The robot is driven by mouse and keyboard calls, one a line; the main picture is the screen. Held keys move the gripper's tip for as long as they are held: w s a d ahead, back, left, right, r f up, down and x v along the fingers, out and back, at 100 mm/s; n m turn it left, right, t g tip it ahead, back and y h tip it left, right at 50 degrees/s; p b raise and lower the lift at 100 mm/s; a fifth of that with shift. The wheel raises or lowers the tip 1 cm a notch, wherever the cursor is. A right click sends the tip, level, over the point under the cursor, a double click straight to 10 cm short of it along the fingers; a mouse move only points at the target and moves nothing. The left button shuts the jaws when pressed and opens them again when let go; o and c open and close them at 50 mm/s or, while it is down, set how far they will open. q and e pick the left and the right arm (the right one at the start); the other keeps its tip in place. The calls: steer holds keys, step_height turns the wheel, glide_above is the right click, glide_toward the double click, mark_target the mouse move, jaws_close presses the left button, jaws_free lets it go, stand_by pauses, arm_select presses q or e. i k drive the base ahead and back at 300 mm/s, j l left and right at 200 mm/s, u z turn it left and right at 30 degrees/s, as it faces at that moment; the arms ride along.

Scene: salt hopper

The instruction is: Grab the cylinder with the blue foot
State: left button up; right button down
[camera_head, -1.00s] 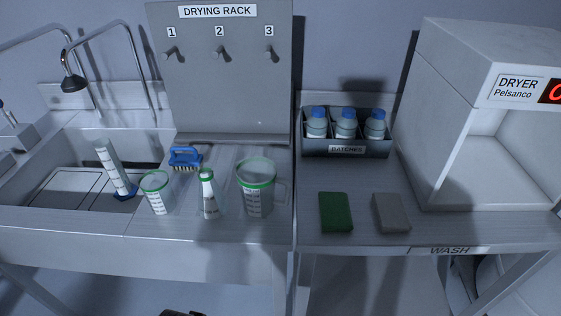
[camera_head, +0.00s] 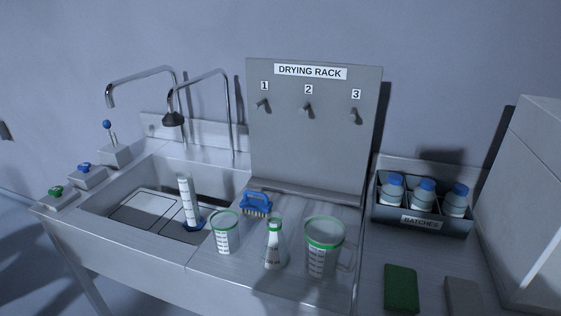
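Neither of my grippers shows in the head view. Nothing is touching the cylinder.
A green-rimmed beaker (camera_head: 225,236), flask (camera_head: 273,246) and jug (camera_head: 322,248) stand on the counter right of the sink (camera_head: 125,255). A blue brush (camera_head: 256,204) lies behind them. Two taps (camera_head: 173,118) arch over the sink. A bottle box (camera_head: 420,222) stands right.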

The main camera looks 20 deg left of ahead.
mark_target(194, 222)
steer(key=k+j, duration=0.1)
steer(key=j, duration=0.3)
steer(key=k+j, duration=0.1)
steer(key=j, duration=0.35)
steer(key=k+j, duration=0.1)
steer(key=j, duration=0.3)
